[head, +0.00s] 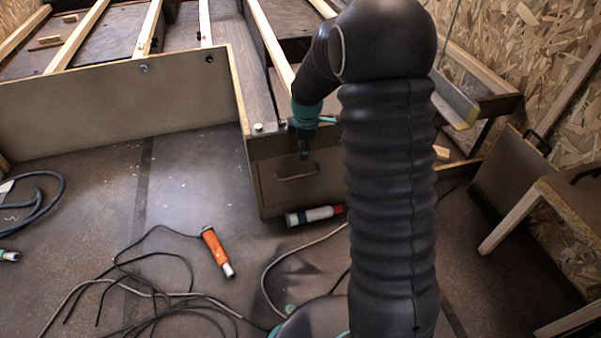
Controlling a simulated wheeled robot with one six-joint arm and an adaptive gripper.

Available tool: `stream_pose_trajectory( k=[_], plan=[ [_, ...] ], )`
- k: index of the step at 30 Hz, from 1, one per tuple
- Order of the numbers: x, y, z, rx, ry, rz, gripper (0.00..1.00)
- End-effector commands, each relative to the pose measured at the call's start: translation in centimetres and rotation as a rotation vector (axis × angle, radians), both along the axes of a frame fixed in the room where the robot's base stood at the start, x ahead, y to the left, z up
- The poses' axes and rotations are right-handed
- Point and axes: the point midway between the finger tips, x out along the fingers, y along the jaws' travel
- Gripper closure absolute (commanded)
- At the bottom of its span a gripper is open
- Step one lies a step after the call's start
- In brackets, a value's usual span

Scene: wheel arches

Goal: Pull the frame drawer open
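The frame drawer (328,190) is a brown front set in the end of the wooden bed frame, at the picture's middle. It looks shut, flush with the frame. Its handle (297,172) is a dark pull on the upper part of the front. My gripper (304,155) points down just above the handle in the picture. It is small and dark here, so I cannot tell whether its fingers are open or touch the handle. My black arm hides the right side of the drawer front.
A grey and red cylinder (311,216) lies on the floor below the drawer. An orange tool (216,250) and tangled cables (150,292) lie on the floor in front. A wooden-legged table (573,212) stands at right. Floor at left centre is mostly clear.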

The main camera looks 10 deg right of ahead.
Motion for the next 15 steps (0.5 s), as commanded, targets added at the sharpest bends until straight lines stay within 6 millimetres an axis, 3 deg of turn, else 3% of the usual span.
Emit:
stream_pose_trajectory(
  k=[8, 15],
  plan=[
    [0.2, 0.0, -0.4, -0.030, -0.011, 0.160, 0.61],
    [0.7, 0.0, -3.6, -0.029, -0.007, 0.160, 0.61]
  ],
)
